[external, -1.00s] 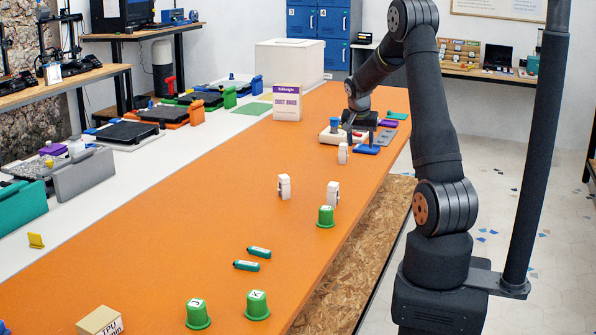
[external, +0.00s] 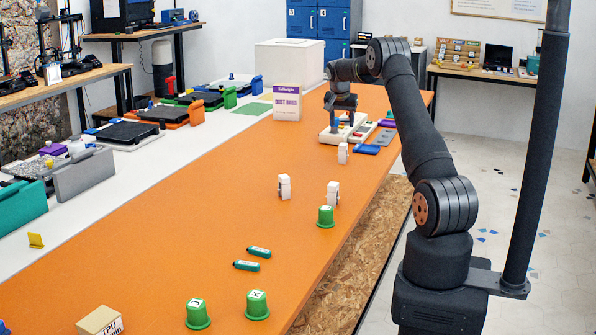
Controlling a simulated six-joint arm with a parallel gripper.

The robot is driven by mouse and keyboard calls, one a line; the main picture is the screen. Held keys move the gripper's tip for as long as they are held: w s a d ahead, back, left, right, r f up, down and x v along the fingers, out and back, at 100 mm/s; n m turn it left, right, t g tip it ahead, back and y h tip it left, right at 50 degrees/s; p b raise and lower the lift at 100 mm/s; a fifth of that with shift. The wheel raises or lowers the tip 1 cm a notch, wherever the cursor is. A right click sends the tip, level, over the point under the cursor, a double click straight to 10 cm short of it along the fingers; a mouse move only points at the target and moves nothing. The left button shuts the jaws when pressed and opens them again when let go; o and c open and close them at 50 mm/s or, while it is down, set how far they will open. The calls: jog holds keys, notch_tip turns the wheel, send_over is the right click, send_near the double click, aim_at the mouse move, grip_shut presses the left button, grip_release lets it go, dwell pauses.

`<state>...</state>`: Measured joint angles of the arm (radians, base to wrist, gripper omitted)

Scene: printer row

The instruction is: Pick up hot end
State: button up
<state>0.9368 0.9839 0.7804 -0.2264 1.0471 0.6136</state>
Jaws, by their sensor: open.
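I cannot tell for sure which small part is the hot end. Two small white upright parts stand on the orange table: one white part (external: 284,187) near the middle and another white part (external: 332,193) behind a green cup. A third small white part (external: 343,153) stands farther back, in front of a pale tray (external: 328,138). My gripper (external: 342,126) is open, points down over the left side of that tray, and shows nothing held. Its fingers partly hide the tray's contents, and small details there are unclear.
A blue piece (external: 367,149) and a grey plate (external: 385,137) lie to the right. Green cups (external: 257,305) and teal sticks (external: 246,265) stand or lie nearer. The left-middle table is clear.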

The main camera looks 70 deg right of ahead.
aim_at(343, 144)
jog(key=x, duration=1.1)
jog(key=shift+w+f, duration=0.1)
jog(key=shift+f, duration=0.3)
jog(key=shift+c, duration=0.4)
jog(key=c, duration=1)
